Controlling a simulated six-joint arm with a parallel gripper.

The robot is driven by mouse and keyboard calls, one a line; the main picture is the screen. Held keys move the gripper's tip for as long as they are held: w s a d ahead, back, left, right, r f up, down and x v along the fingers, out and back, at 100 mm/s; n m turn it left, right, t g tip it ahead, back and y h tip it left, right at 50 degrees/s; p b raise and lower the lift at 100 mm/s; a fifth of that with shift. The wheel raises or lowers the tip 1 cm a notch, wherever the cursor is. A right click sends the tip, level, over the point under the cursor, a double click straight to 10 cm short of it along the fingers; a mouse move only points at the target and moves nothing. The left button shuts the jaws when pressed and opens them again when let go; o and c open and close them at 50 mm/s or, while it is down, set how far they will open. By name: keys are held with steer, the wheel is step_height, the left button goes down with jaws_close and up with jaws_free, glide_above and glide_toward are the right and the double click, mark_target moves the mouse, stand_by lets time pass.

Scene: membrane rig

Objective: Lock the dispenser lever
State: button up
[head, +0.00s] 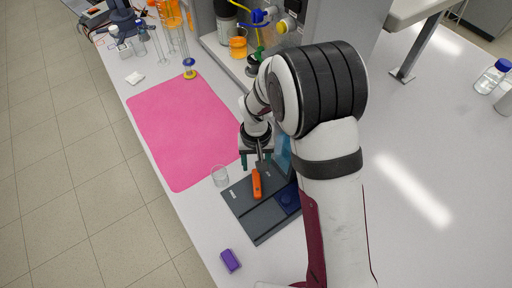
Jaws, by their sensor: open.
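My gripper (256,160) is open, pointing down with its teal fingertips apart. It is over the back end of a dark grey flat device (262,217) on the bench. An orange elongated piece (257,184) lies on this device, just below and in front of the fingers; I cannot tell whether they touch it. A dark blue round part (288,199) sits on the device's right side, partly hidden by my arm. At the back, a blue lever-like part (262,16) and a yellow knob (283,25) show on a grey apparatus. I cannot tell for sure which part is the dispenser lever.
A purple block (230,260) lies in front. Glassware crowds the back left. The right bench is mostly clear.

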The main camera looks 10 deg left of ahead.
step_height(320, 180, up, 14)
steer(key=shift+f, duration=0.2)
steer(key=shift+d, duration=0.1)
steer(key=s+d+r+m, duration=0.4)
steer(key=s+d+r, duration=0.2)
steer(key=s+d, duration=0.4)
steer(key=s+d+f+m+y, duration=0.1)
steer(key=s+d+m, duration=0.2)
steer(key=s, duration=0.8)
steer(key=shift+s+d+f+m+y, duration=0.2)
steer(key=shift+s+d+m+y, duration=0.15)
steer(key=shift+m, duration=0.35)
